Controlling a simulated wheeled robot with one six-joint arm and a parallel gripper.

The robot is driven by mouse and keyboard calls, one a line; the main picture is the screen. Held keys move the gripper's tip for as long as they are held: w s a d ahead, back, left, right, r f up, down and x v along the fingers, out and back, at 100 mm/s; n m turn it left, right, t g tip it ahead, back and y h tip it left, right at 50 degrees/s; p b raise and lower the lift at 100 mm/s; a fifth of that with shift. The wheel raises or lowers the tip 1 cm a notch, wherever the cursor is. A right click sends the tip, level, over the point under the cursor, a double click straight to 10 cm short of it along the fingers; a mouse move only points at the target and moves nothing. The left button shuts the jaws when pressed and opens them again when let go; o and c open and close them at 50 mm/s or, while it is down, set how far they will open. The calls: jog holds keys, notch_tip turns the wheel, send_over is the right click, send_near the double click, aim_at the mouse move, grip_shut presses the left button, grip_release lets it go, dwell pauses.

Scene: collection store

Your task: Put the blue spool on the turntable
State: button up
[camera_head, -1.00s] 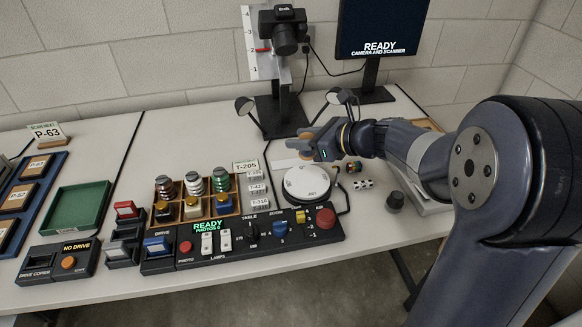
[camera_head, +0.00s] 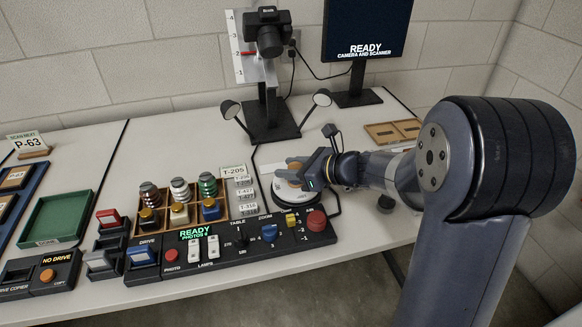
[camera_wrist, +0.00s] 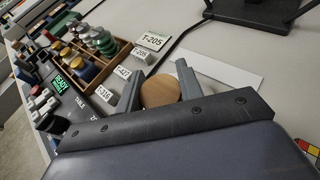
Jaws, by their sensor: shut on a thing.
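My gripper (camera_head: 286,168) is over the white round turntable (camera_head: 288,197) behind the control panel, in the head view. In the wrist view its two fingers (camera_wrist: 159,76) are shut on a round thing with a flat wooden top (camera_wrist: 160,91). The side of this held thing is hidden, so I cannot tell its colour. My gripper covers much of the turntable, and I cannot tell whether the held thing touches it.
A wooden rack (camera_head: 178,226) of several coloured items stands left of the turntable. The control panel (camera_head: 228,248) lies in front. The camera stand (camera_head: 270,125) and lamps stand behind, and the monitor (camera_head: 365,35) further right.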

jog(key=o, duration=1)
jog(key=shift+r, duration=0.15)
jog(key=p+v, duration=0.2)
jog(key=v, duration=1)
